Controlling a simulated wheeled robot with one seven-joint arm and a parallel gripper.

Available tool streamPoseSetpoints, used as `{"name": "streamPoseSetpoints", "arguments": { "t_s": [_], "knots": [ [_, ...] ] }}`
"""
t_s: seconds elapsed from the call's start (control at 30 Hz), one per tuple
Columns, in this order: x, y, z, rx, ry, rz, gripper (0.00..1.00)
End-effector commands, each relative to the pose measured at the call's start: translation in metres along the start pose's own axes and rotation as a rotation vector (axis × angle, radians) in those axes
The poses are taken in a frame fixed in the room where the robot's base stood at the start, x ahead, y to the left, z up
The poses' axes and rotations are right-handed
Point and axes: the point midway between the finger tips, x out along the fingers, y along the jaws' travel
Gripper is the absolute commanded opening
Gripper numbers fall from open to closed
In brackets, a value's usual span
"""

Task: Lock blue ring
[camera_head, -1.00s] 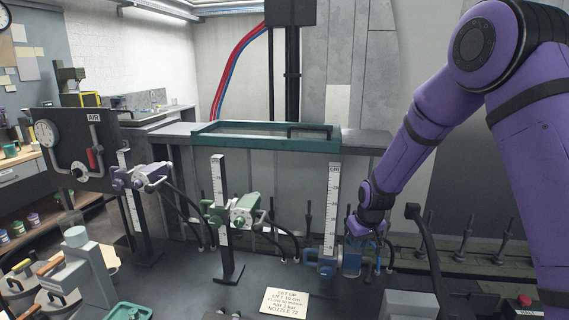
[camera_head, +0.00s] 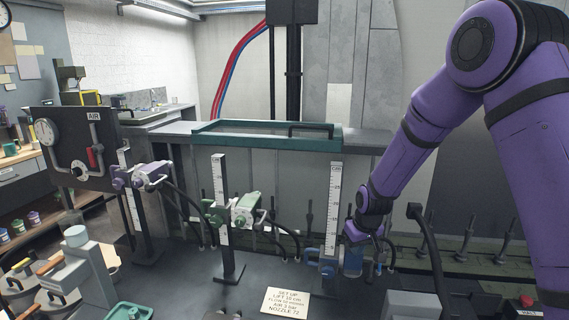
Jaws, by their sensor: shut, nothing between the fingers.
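A blue spindle unit (camera_head: 326,262) is mounted low on the ruled upright post (camera_head: 334,210) at the right of the three posts. Its blue round part (camera_head: 353,264) faces right and a dark hose runs from it. A separate locking ring cannot be made out at this size. My purple gripper (camera_head: 366,237) is just above the right end of the blue unit. It is shut, with nothing seen held; its fingertips are small, and I cannot tell whether they touch the blue part.
A green unit (camera_head: 243,208) and a lilac unit (camera_head: 150,174) sit higher on their posts to the left. A note card (camera_head: 287,302) lies on the dark bench. A black curved lever (camera_head: 428,240) stands right of my gripper. A pressure-gauge panel (camera_head: 72,150) is at the far left.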

Motion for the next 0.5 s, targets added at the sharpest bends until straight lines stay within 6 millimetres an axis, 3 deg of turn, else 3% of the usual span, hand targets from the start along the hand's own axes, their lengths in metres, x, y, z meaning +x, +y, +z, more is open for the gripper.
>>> {"name": "streamPoseSetpoints", "arguments": {
  "t_s": [0.5],
  "knots": [
    [-0.053, 0.006, -0.017, 0.009, 0.016, 0.008, 0.0]
  ]
}}
